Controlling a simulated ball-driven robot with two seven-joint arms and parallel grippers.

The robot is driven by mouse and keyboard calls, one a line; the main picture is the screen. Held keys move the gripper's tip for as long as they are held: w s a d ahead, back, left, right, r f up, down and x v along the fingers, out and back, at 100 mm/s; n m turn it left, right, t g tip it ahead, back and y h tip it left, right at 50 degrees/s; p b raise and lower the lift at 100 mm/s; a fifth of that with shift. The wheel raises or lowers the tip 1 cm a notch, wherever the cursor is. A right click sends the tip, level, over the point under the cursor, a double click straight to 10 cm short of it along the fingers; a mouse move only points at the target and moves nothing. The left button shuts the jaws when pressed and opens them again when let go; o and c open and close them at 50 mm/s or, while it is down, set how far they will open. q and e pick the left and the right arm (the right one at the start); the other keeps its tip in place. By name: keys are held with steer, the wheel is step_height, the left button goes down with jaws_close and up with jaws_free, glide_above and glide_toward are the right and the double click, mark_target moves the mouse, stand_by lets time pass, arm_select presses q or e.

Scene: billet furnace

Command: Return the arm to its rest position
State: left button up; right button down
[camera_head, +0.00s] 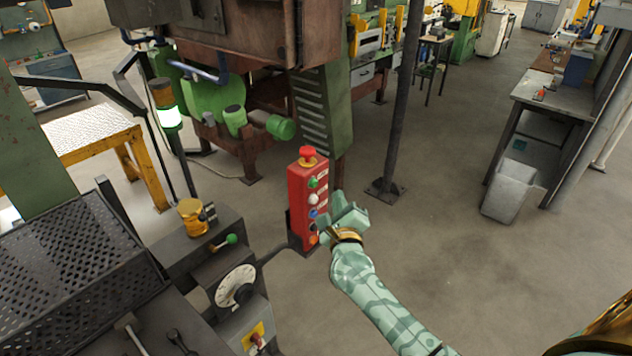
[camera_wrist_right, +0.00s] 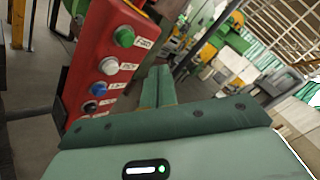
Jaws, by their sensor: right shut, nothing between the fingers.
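My right gripper (camera_head: 345,212) is shut and empty, beside the right face of a red control box (camera_head: 306,205). In the right wrist view the shut fingers (camera_wrist_right: 158,88) point past the right edge of the red box (camera_wrist_right: 95,70). I cannot tell whether they touch it. The box carries a red mushroom button (camera_head: 308,157) on top and a column of green, white, blue and dark buttons. My right arm reaches in from the lower right. My left gripper is not in view.
A dark machine console with a dial (camera_head: 236,286) and a perforated plate (camera_head: 75,265) stands at the left. A dark post (camera_head: 397,110) rises behind the box. A grey bin (camera_head: 510,190) stands by a workbench (camera_head: 540,90) at the right. The floor between is clear.

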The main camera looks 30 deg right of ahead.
steer(key=shift+s+d, duration=0.2)
steer(key=shift+s, duration=0.3)
